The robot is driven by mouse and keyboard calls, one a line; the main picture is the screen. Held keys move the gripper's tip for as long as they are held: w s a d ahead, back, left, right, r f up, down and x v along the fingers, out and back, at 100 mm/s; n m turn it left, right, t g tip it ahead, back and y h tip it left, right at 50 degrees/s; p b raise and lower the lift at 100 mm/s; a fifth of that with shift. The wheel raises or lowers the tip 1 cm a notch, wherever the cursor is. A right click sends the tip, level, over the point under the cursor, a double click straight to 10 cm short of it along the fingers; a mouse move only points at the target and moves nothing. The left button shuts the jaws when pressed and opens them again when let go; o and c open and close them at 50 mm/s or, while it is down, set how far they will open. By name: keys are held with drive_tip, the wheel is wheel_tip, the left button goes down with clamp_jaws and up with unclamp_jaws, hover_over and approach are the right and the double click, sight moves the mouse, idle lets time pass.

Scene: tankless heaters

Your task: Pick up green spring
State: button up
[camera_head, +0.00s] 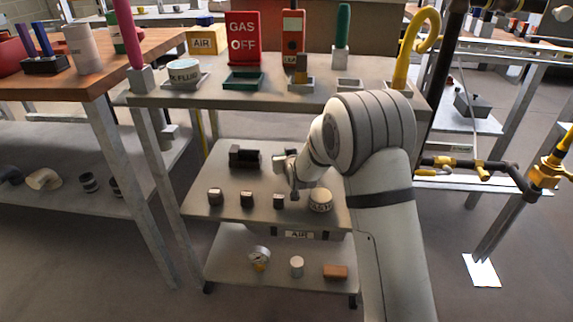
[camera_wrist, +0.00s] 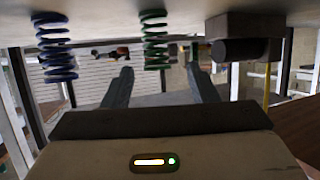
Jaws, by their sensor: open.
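The green spring (camera_wrist: 155,42) is in the wrist view, top centre, its upper end at a pale flat surface (camera_wrist: 110,14). That view looks upside down. My gripper (camera_wrist: 160,70) is open and empty. Its two fingers point toward the spring, which lines up with the gap between them. I cannot tell how far the spring is beyond the fingertips. In the head view my gripper (camera_head: 294,190) is low over the cart's upper shelf (camera_head: 225,177). I cannot make out the green spring there.
A blue spring (camera_wrist: 55,47) is left of the green one in the wrist view, and a dark block (camera_wrist: 246,38) is close on its right. A table (camera_head: 210,92) stands behind.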

drive_tip(key=x, duration=0.1)
drive_tip(key=b+x, duration=0.1)
drive_tip(key=x, duration=0.1)
drive_tip(key=shift+s+d+f, duration=0.1)
drive_tip(key=shift+d+f, duration=0.05)
drive_tip(key=shift+f, duration=0.1)
drive_tip(key=shift+w, duration=0.4)
drive_tip(key=shift+c, duration=0.5)
drive_tip(key=c, duration=0.9)
drive_tip(key=shift+r, duration=0.1)
drive_tip(key=shift+c, duration=0.2)
